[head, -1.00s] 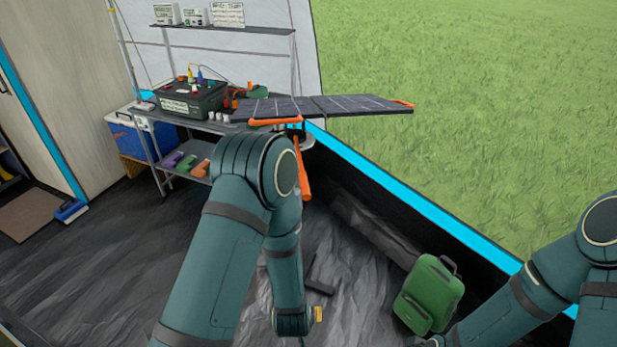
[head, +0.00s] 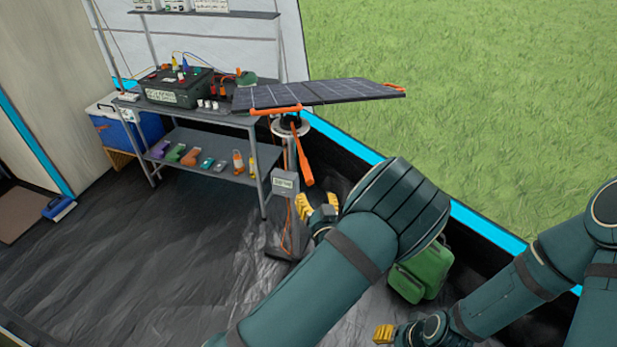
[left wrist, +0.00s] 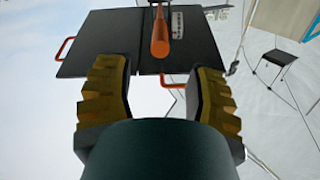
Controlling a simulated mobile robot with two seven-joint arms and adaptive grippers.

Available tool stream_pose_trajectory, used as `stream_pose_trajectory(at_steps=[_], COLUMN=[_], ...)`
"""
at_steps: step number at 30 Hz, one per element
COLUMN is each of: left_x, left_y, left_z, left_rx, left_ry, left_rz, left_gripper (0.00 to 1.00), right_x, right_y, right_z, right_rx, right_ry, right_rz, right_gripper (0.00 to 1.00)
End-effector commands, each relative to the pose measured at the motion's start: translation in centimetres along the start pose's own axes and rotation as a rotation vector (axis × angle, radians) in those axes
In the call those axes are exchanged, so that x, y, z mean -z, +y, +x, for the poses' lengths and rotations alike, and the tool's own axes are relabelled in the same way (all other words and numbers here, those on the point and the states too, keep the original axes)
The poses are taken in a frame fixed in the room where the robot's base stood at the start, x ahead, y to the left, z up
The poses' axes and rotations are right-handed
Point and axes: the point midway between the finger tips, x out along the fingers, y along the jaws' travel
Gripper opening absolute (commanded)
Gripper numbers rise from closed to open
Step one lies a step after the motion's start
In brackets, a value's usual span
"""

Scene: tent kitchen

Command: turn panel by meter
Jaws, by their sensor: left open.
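The dark solar panel (head: 335,93) lies nearly flat on top of a post, with orange handles at its ends. An orange lever (head: 302,155) slants down from under it. My left gripper (head: 318,201) is open and empty, just below the lever's lower end. In the left wrist view the lever (left wrist: 160,38) appears beyond and between the open fingers (left wrist: 160,95), apart from them, with the panel's underside (left wrist: 110,42) behind. A grey box (head: 285,184) with an unreadable label is on the post. My right gripper (head: 383,334) is low, its jaws unclear.
A metal shelf unit (head: 215,164) left of the post carries a battery (head: 176,88) and small coloured items. Pale boxes (head: 175,4) on the top shelf are cut off. A green backpack (head: 422,272) stands behind my left arm.

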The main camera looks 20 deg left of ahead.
Motion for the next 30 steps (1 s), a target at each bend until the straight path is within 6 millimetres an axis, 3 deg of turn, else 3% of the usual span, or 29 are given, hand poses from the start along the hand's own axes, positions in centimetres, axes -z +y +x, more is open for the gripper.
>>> stream_pose_trajectory(at_steps=[6,12,18,27,28,30], left_x=[0.0,-0.1,-0.1,-0.1,-0.1,-0.1], left_y=[0.0,0.0,0.0,0.0,0.0,0.0], left_z=[4.4,7.5,8.9,9.1,9.1,9.1], left_rx=[0.001,0.000,-0.001,-0.001,-0.001,-0.001], left_ry=[0.000,-0.001,-0.002,-0.002,-0.002,-0.002], left_rz=[0.000,0.000,0.002,0.002,0.002,0.002], left_gripper=[0.54,0.54,0.54,0.54,0.53,0.29], right_x=[-0.1,-0.1,-0.1,-0.1,-0.1,-0.1], right_y=[0.0,0.0,0.0,0.0,0.0,0.0], right_z=[0.1,0.1,0.1,0.1,0.1,0.1], right_rx=[0.000,0.000,0.000,0.000,0.000,0.000], right_ry=[-0.001,-0.002,-0.002,-0.002,-0.002,-0.002], right_rz=[-0.001,-0.001,-0.001,-0.001,-0.001,-0.001], right_gripper=[0.47,0.47,0.47,0.47,0.47,0.47])
